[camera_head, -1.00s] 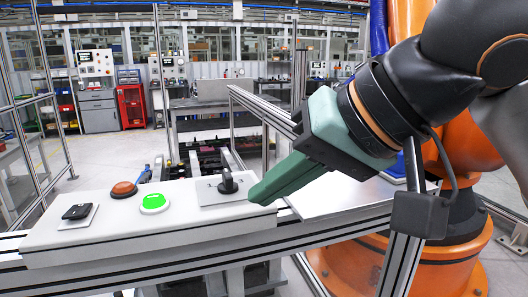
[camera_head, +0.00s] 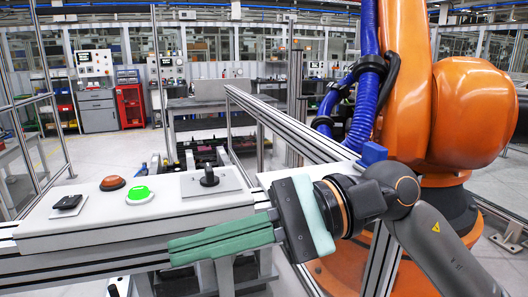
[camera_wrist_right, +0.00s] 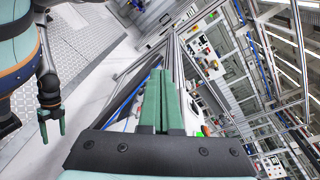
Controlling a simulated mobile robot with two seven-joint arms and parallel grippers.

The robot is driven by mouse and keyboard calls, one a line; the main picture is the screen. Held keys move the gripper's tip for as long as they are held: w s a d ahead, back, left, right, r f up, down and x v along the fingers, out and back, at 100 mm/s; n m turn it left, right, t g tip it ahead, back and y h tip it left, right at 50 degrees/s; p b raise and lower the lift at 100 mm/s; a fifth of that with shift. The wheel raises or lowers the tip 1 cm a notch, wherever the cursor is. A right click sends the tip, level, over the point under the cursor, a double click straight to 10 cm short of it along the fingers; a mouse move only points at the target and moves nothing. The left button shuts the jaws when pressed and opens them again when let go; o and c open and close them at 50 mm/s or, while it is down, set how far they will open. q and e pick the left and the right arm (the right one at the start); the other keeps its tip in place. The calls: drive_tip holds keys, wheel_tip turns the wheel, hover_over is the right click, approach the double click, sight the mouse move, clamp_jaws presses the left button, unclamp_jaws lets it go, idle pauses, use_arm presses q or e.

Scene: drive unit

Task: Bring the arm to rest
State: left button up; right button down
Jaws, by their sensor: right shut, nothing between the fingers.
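My right gripper (camera_head: 172,250) has green fingers, shut together and empty. In the head view its arm comes in from the right, and the fingers point left, in front of the white control panel (camera_head: 110,222). The right fingers also fill the middle of the right wrist view (camera_wrist_right: 160,90). My left gripper (camera_wrist_right: 52,128) hangs at the left of the wrist view, its two green fingers apart with nothing between them. It is not in the head view.
The panel carries a black switch (camera_head: 68,202), a red button (camera_head: 112,183), a lit green button (camera_head: 139,194) and a black knob (camera_head: 209,178). An orange robot arm (camera_head: 462,110) stands at the right. Metal rails (camera_head: 290,128) run behind my gripper.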

drive_tip(key=w+d+f+m+t+y, duration=0.25)
drive_tip(key=w+m+t+y, duration=0.25)
drive_tip(key=m, duration=0.6)
drive_tip(key=w+d+f+m+t+y, duration=0.1)
drive_tip(key=w+d+m+t+y, duration=0.25)
drive_tip(key=m, duration=0.65)
drive_tip(key=w+d+f+m+t+h, duration=0.4)
drive_tip(key=f+m+t+h, duration=0.35)
drive_tip(key=m, duration=0.55)
drive_tip(key=w+d+f+m+t+h, duration=0.45)
drive_tip(key=f+m+t, duration=0.35)
drive_tip(key=f+m, duration=0.4)
wheel_tip(320, 180, down, 10)
drive_tip(key=s+d+m+g+h, duration=0.2)
drive_tip(key=s+d+m+h, duration=0.1)
drive_tip(key=m+h, duration=0.4)
drive_tip(key=s+d+f+m+g+h, duration=0.1)
drive_tip(key=s+d+f+m+g, duration=0.1)
drive_tip(key=s+f+m, duration=0.3)
drive_tip(key=s+d+f+m+g+h, duration=0.2)
drive_tip(key=s+f+m+g, duration=0.3)
drive_tip(key=s+f, duration=0.7)
wheel_tip(320, 180, down, 5)
drive_tip(key=shift+d+f+m+g, duration=0.1)
drive_tip(key=shift+d+m+g, duration=0.2)
drive_tip(key=shift+d+m, duration=0.25)
